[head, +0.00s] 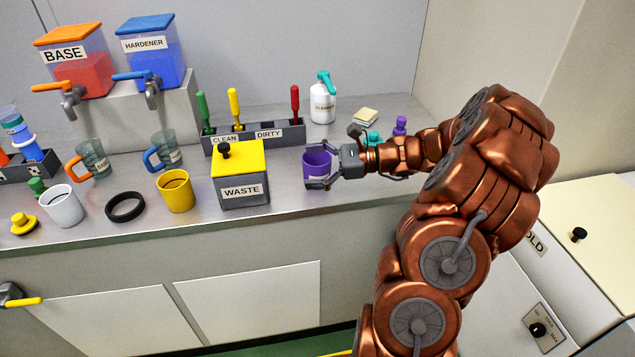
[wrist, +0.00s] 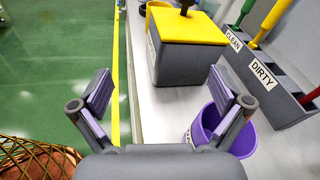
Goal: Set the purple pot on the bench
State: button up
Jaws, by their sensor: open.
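The purple pot (head: 314,166) stands upright on the grey bench (head: 285,205), near its front edge and just right of the waste box. My gripper (head: 343,160) is at its right side with the jaws apart. In the wrist view, my gripper (wrist: 163,95) is open with nothing between its fingers. The purple pot (wrist: 236,135) there lies beyond the right finger, which hides part of it. I cannot tell whether that finger touches the pot.
The waste box (head: 240,180) with a yellow lid stands left of the pot. A tool rack (head: 258,139) is behind. A yellow pot (head: 175,192), black ring (head: 125,207) and white pot (head: 62,205) stand farther left. A white bottle (head: 322,103) is at the back.

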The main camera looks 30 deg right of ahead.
aim_at(322, 162)
jog(key=d+f+m+t+h, duration=0.1)
jog(key=d, duration=0.3)
jog(key=d+f+m+t+b, duration=0.1)
jog(key=d+f+m+t, duration=0.1)
jog(key=d, duration=0.2)
jog(key=d+f+m+t+h+b, duration=0.1)
jog(key=d+f+m+t, duration=0.1)
jog(key=d, duration=0.2)
jog(key=shift+s+d+f+h, duration=0.1)
jog(key=shift+d+f+h, duration=0.1)
jog(key=shift+h, duration=0.1)
jog(key=shift+x, duration=1.05)
jog(key=shift+f+p+x, duration=0.15)
jog(key=shift+p+x, duration=0.15)
jog(key=shift+x, duration=1.1)
jog(key=shift+f+p+x, duration=0.2)
jog(key=shift+p+x, duration=0.05)
jog(key=shift+x, duration=1.1)
jog(key=shift+s, duration=0.1)
jog(key=c, duration=1.2)
